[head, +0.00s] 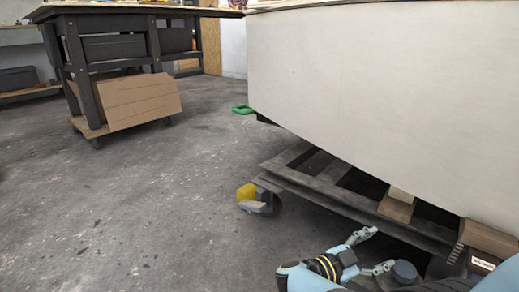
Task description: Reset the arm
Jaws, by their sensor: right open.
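My right gripper (381,248) is at the bottom right of the head view, at the end of my blue and black arm. Its two grey fingers are spread apart and nothing shows between them. It is beside the low dark frame under the white hull (370,85). I cannot tell whether a finger touches the frame. My left gripper is not in view.
The hull fills the upper right, above a dark wheeled frame (330,197) with a yellow caster (246,192) and wooden blocks (397,205). A green object (242,109) lies on the floor. A workbench (110,14) stands at the back left. The left floor is clear.

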